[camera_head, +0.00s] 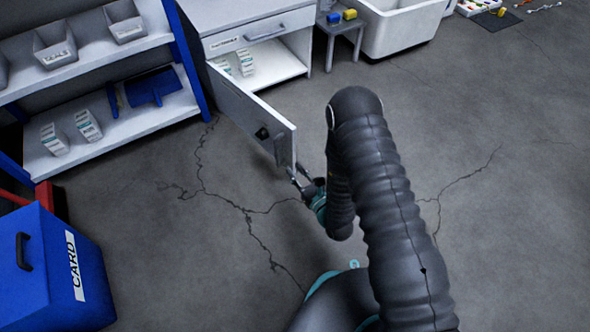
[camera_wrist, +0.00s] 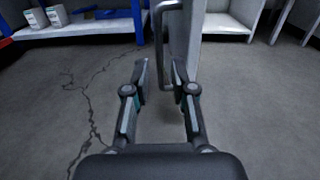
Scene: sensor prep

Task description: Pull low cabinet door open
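The low cabinet (camera_head: 265,25) is white, with a drawer on top and a door (camera_head: 240,105) below. The door stands wide open, swung out toward me, and the inside shows. A grey bar handle (camera_wrist: 161,45) is on the door's left face near its free edge in the wrist view. My gripper (camera_head: 303,180) is at the door's free edge, low over the floor. In the wrist view my gripper (camera_wrist: 161,75) has its fingers apart, with the handle and door edge just ahead of the tips. I cannot tell whether a finger touches the door.
Small white boxes (camera_head: 246,62) stand inside the cabinet. A shelf rack (camera_head: 110,125) with bins is at left. A blue CARD bin (camera_head: 50,270) stands at lower left. A small table (camera_head: 341,27) and white tub (camera_head: 405,28) are behind. The cracked floor at right is clear.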

